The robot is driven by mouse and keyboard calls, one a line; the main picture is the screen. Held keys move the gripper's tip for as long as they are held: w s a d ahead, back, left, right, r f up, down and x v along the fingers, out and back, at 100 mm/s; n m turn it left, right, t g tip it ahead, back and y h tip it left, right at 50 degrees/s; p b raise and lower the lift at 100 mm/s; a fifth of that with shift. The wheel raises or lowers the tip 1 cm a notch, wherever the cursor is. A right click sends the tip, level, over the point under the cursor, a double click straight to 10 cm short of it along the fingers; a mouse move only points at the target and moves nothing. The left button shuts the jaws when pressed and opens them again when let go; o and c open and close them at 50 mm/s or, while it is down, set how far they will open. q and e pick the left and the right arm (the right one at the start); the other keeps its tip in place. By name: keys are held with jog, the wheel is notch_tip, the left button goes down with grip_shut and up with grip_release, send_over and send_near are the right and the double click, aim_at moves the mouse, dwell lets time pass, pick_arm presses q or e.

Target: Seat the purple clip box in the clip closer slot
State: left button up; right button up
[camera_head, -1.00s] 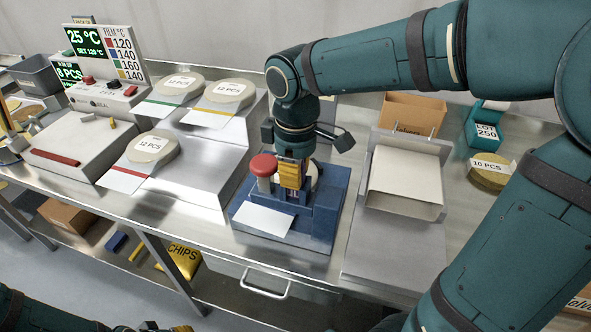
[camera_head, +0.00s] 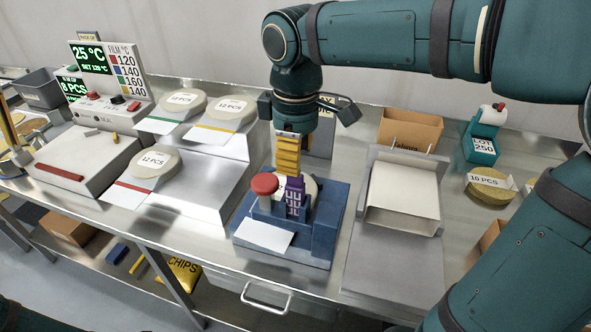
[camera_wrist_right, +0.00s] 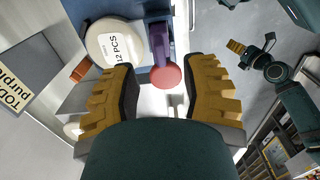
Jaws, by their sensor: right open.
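The purple clip box (camera_head: 295,198) stands upright in the blue clip closer (camera_head: 322,220), beside its red knob (camera_head: 264,184). The box's lower end is hidden by the closer, so I cannot tell how deep it sits. My right gripper (camera_head: 287,168) is above the box and apart from it. In the right wrist view my right gripper (camera_wrist_right: 160,98) is open and empty, with the purple clip box (camera_wrist_right: 163,42) beyond the fingers and the red knob (camera_wrist_right: 166,78) between them. My left gripper (camera_wrist_right: 236,47) shows small in the wrist view; its opening is unclear.
A round pack labelled 12 PCS (camera_wrist_right: 115,45) lies right behind the box. A steel stand with a cream top (camera_head: 405,185) is to the right of the closer. A stepped steel rack (camera_head: 205,170) with labelled packs is to the left. A white card (camera_head: 264,235) lies on the closer's front.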

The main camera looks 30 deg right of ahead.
jog(key=shift+r, duration=1.6)
